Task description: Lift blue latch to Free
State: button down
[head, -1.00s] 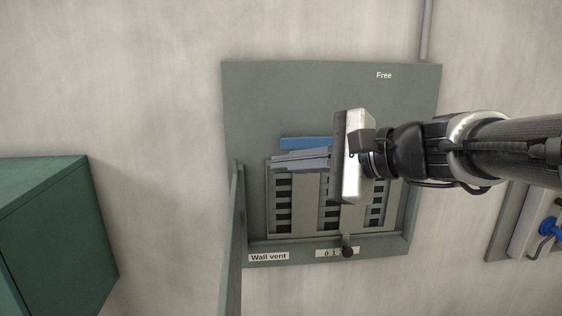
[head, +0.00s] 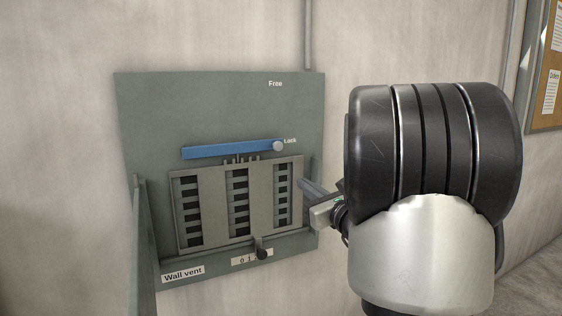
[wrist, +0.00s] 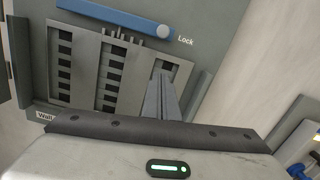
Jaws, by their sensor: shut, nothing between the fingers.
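The blue latch (head: 228,149) is a long bar lying nearly level across the wall panel (head: 215,110), above the slotted vent. Its round grey pivot (head: 278,146) is at the right end, beside the word "Lock". The word "Free" stands higher on the panel. In the wrist view the latch (wrist: 115,14) crosses the top, with its pivot (wrist: 163,31) near "Lock". My gripper (head: 303,184) is shut and empty, at the right side of the vent, below and right of the latch and apart from it. In the wrist view its fingers (wrist: 161,76) are together over the vent's right column.
The slotted vent (head: 211,205) has a dark knob (head: 262,253) at its lower edge above a small scale. An opened door flap (head: 146,240) sticks out at the panel's left. A notice board (head: 546,70) hangs at the far right. The wall left of the panel is clear.

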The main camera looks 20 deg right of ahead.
jog(key=w+a+r+p, duration=0.1)
jog(key=w+r, duration=0.3)
jog(key=w, duration=0.6)
jog(key=shift+w+r+p, duration=0.35)
jog(key=shift+r+p, duration=0.05)
jog(key=shift+p, duration=0.3)
jog(key=shift+a, duration=0.1)
